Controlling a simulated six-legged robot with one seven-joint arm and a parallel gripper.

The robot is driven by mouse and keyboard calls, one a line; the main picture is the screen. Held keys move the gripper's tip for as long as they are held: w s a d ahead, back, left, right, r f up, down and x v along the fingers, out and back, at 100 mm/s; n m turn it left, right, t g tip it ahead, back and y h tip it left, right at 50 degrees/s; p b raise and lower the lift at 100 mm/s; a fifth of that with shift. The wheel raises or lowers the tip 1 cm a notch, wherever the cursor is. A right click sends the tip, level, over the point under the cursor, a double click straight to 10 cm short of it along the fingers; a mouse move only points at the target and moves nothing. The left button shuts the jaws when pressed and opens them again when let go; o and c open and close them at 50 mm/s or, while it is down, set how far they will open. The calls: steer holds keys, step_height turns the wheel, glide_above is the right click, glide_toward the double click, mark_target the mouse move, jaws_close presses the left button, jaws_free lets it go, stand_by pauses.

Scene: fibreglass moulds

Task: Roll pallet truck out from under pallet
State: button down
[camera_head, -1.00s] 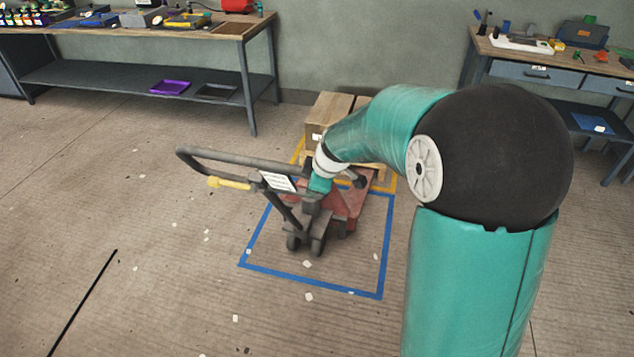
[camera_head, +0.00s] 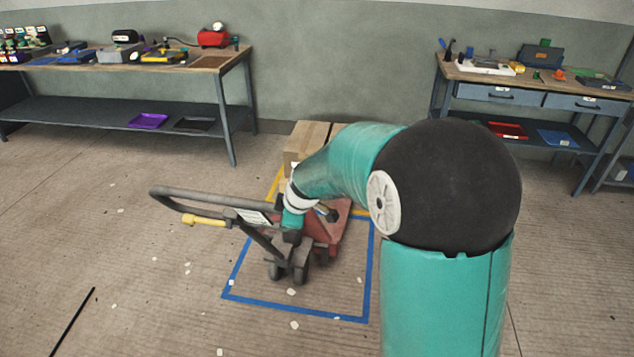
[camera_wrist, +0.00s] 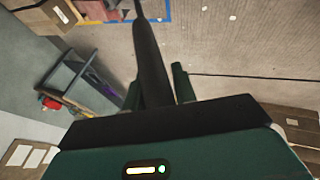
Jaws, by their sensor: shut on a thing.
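The pallet truck (camera_head: 323,232) has a red body, dark wheels and a grey loop handle (camera_head: 170,193) with a yellow lever, which leans out to the left. It stands in the blue floor outline (camera_head: 340,317); its far end is hidden behind my arm. Cardboard boxes (camera_head: 303,143) stand behind it at the yellow outline; the pallet under them is mostly hidden. My gripper (camera_wrist: 157,82) has its green fingers on either side of a dark bar (camera_wrist: 149,50), seemingly part of the truck's handle, and is shut on it. In the head view my arm reaches down to the truck beside the handle shaft.
A workbench (camera_head: 140,62) with a lower shelf stands at the back left, another with drawers (camera_head: 500,95) at the back right. The floor left and in front of the truck is open, with small white scraps and a black line (camera_head: 73,322).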

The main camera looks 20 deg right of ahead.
steer(key=s+a, duration=0.8)
steer(key=s, duration=0.4)
stand_by(0.7)
stand_by(0.4)
